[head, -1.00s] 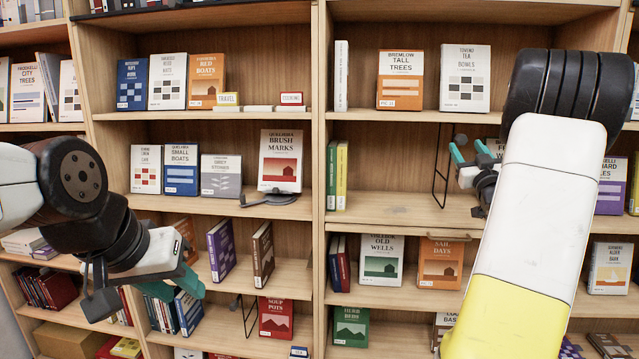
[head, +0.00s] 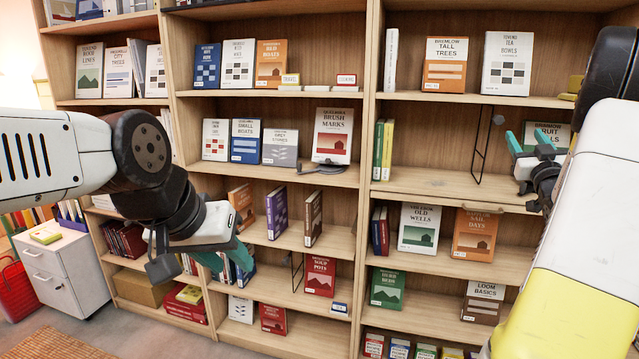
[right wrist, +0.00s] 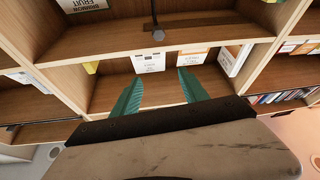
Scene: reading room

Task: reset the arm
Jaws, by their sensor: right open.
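My right gripper (head: 534,150) is at the right of the head view, in front of a middle shelf. Its teal fingers are spread apart with nothing between them. They also show in the right wrist view (right wrist: 160,88), below a shelf edge. My left gripper (head: 200,262) hangs at the lower left of the head view, in front of the lower shelves. Its teal finger points down and right, and part of the jaw is hidden, so I cannot tell whether it is open or holds anything. The right forearm hides part of the right bookcase.
The bookcase (head: 370,190) fills the view, with books on several shelves. A wire bookend (head: 480,145) stands on the shelf left of my right gripper. A white drawer cabinet (head: 55,290) and a red basket (head: 14,290) stand at lower left.

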